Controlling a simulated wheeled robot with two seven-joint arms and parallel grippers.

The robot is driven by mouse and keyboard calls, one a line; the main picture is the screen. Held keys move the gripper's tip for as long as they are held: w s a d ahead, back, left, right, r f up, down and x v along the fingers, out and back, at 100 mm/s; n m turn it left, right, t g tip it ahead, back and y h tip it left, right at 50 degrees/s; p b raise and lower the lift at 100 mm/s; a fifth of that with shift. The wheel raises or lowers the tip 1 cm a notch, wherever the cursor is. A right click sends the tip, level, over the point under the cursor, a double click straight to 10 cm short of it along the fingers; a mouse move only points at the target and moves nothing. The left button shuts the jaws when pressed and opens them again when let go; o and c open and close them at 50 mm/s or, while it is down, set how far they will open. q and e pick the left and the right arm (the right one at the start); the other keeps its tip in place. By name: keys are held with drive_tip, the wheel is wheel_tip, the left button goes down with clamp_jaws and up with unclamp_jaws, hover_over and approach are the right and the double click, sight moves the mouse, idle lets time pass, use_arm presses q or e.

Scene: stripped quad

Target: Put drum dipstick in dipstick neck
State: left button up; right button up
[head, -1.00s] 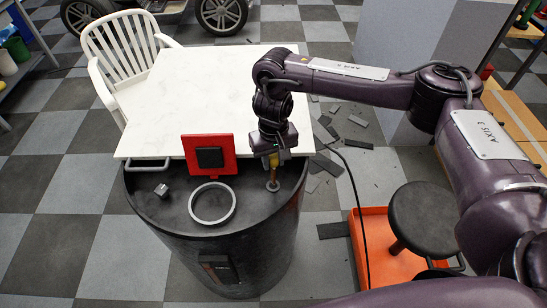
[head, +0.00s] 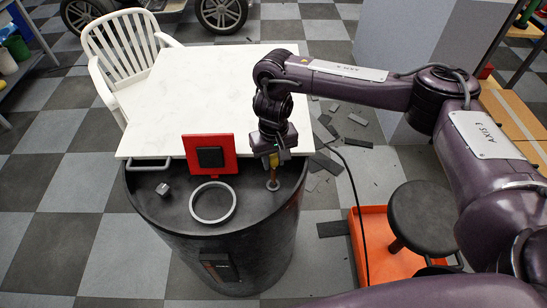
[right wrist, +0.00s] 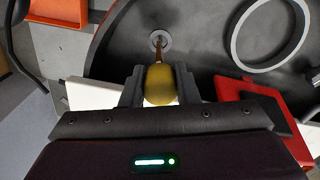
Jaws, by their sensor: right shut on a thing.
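The drum dipstick (right wrist: 160,86) has a yellow handle and a thin brownish rod. My right gripper (head: 274,154) is shut on the handle, with one finger on each side in the right wrist view. The dipstick (head: 274,163) points down at the dipstick neck (head: 272,185), a small grey ring on the drum top. In the right wrist view the rod's lower end overlaps the neck (right wrist: 159,38). I cannot tell whether the tip is inside it or just above. My left gripper is not in view.
The black drum (head: 225,250) carries a loose grey ring (head: 230,202), a small metal block (head: 162,189) and a red panel (head: 228,168) at its back edge. A white table (head: 185,95) adjoins behind. A black stool (head: 425,215) and orange tray (head: 378,262) stand to the right.

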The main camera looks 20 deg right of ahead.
sight(274, 183)
idle(0.4)
drive_tip(key=shift+p, duration=0.45)
drive_tip(key=shift+p, duration=0.45)
drive_tip(key=shift+f+b, duration=2.1)
drive_tip(key=shift+f, duration=2.7)
drive_tip(key=o, duration=1)
wheel_tip(274, 183, up, 8)
drive_tip(key=shift+f+p, duration=0.1)
drive_tip(key=shift+p, duration=0.35)
